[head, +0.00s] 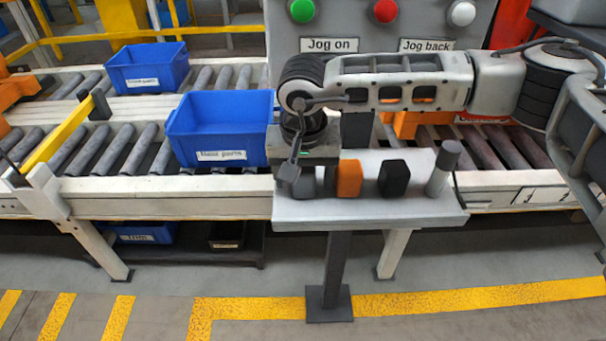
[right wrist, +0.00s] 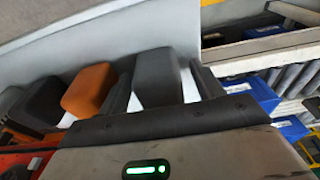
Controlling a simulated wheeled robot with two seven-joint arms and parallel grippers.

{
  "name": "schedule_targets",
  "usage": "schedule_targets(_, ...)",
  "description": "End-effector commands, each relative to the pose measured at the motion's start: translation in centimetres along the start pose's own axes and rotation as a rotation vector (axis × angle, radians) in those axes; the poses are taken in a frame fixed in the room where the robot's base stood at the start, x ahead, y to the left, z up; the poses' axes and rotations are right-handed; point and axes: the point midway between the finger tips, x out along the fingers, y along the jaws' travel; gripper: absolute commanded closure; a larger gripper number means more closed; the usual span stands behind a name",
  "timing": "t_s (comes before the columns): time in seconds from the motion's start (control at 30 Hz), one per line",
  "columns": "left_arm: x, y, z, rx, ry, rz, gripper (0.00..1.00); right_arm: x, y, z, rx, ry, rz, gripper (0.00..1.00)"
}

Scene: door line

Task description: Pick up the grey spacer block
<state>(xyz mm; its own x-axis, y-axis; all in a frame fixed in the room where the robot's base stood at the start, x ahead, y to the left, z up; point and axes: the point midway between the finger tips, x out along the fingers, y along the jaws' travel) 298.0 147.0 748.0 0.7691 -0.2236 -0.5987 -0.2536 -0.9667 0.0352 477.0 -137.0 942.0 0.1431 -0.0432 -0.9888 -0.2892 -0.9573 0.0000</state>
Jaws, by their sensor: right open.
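The grey spacer block (right wrist: 157,78) stands on a light grey shelf (head: 430,210), at the left end of a row. In the right wrist view it stands between the two fingers of my right gripper (right wrist: 162,75), which is open. A gap shows at the block's sides. In the head view my right gripper (head: 309,184) points down at the shelf's left end, and its fingers and wrist partly cover the grey spacer block (head: 306,184). My left gripper is not in view.
An orange block (head: 349,178), a black block (head: 393,179) and a grey cylinder (head: 441,170) stand to the right on the shelf. A blue bin (head: 222,130) sits close to the left on the roller conveyor. A button panel (head: 385,25) rises behind.

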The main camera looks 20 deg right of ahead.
Motion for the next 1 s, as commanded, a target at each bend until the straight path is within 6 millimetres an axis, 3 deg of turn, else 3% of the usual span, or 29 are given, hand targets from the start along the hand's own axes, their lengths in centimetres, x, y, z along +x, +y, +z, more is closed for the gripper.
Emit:
schedule_targets(0.17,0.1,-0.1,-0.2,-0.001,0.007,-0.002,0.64,0.1,0.0,0.0,0.000,0.000,0.000,0.34)
schedule_targets(0.37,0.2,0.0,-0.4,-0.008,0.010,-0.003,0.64,0.1,0.0,0.0,0.000,0.000,0.000,0.83)
schedule_targets(0.77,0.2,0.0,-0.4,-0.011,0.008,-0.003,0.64,-0.4,0.0,-0.1,0.001,0.001,-0.001,0.83)
schedule_targets(1.0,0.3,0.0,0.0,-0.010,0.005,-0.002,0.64,-3.3,-0.1,-0.5,0.000,0.003,-0.003,0.83)
